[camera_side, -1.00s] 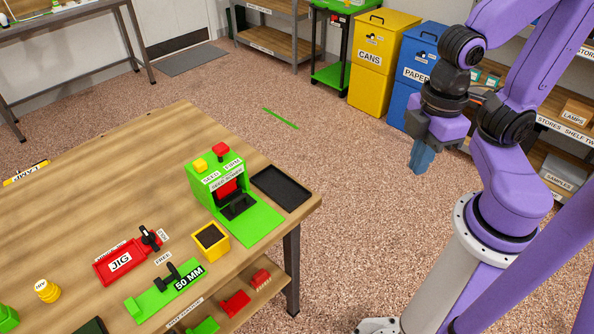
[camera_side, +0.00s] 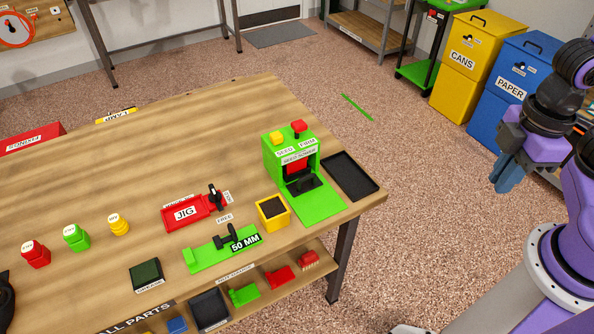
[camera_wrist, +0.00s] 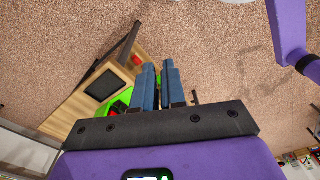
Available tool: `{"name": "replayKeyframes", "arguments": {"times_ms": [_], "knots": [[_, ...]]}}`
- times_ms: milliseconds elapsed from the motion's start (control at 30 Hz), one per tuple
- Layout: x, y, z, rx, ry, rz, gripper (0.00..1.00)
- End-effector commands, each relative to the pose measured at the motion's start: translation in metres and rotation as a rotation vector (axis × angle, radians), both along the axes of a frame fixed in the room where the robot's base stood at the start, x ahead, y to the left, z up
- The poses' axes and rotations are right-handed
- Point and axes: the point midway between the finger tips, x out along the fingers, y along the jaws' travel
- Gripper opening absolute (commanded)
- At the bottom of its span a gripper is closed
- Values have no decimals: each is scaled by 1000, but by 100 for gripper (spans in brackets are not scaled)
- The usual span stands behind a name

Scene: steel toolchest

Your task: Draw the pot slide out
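The green press (camera_side: 312,200) stands near the table's right corner, with yellow and red buttons on top. A dark slide (camera_side: 303,185) lies in its mouth, below a red block (camera_side: 298,167). I take it for the pot slide, but no label confirms this. My gripper (camera_side: 506,180) hangs over the floor, right of the table and well apart from the press. Its blue fingers point down. In the wrist view my gripper (camera_wrist: 160,68) shows a narrow gap between the fingers, with nothing held. There the fingers partly hide the green press (camera_wrist: 122,98).
A black tray (camera_side: 350,172) lies right of the press. A yellow box (camera_side: 285,217) with a dark top stands in front. A red jig (camera_side: 190,212) and a green 50 MM fixture (camera_side: 205,260) lie to the left. Space between table and gripper is clear.

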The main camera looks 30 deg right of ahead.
Motion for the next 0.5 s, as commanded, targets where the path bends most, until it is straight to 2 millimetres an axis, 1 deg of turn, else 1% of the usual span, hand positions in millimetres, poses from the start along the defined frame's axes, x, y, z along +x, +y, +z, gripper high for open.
{"name": "replayKeyframes", "arguments": {"times_ms": [33,67,167,267,400,467,500], "knots": [[1,1,0,0,0,1,29],[3,3,1,0,0,4,38],[16,15,4,-3,0,22,38],[40,35,9,-6,-1,58,38],[84,70,13,-13,0,125,38],[104,84,14,-14,0,155,38],[117,93,14,-16,0,174,38]]}}
